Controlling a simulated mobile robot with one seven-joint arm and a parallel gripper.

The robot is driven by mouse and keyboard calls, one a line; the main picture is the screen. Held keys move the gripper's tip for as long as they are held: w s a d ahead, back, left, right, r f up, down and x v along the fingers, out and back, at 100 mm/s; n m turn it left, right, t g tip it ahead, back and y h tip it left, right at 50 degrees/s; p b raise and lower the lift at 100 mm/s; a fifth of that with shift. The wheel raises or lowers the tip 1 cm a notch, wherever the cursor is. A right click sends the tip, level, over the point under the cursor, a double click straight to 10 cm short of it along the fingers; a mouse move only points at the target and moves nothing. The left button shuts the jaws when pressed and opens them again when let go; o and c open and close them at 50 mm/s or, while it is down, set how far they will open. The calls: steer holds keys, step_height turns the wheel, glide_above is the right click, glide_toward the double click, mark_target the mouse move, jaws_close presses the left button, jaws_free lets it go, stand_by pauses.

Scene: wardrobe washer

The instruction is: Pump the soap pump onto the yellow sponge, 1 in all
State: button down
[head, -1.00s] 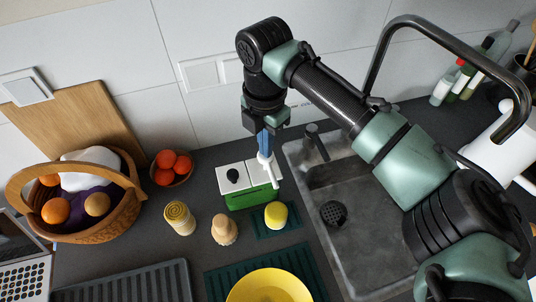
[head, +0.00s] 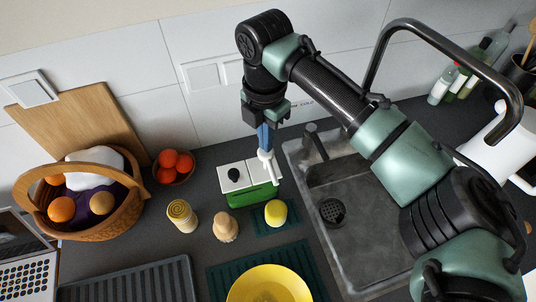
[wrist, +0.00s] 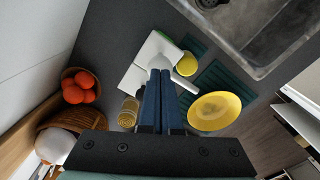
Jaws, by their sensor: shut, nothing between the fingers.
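The white soap pump (head: 267,164) stands at the right part of a green caddy (head: 252,195) with a white top. Its spout points toward the yellow sponge (head: 276,213), which sits on a small dark green mat just in front of the caddy. My gripper (head: 264,147) is shut and empty, with its blue fingers pointing down right at the pump's head. I cannot tell whether they touch it. In the wrist view the fingers (wrist: 161,78) hide part of the pump, and its white spout (wrist: 184,84) shows beside them, with the sponge (wrist: 187,64) beyond.
A yellow bowl (head: 269,286) stands on a dark green mat in front. A fruit basket (head: 119,218) is at left.

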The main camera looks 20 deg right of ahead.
step_height(320, 180, up, 7)
steer(key=p, duration=0.5)
steer(key=shift+p, duration=0.3)
steer(key=shift+f, duration=0.1)
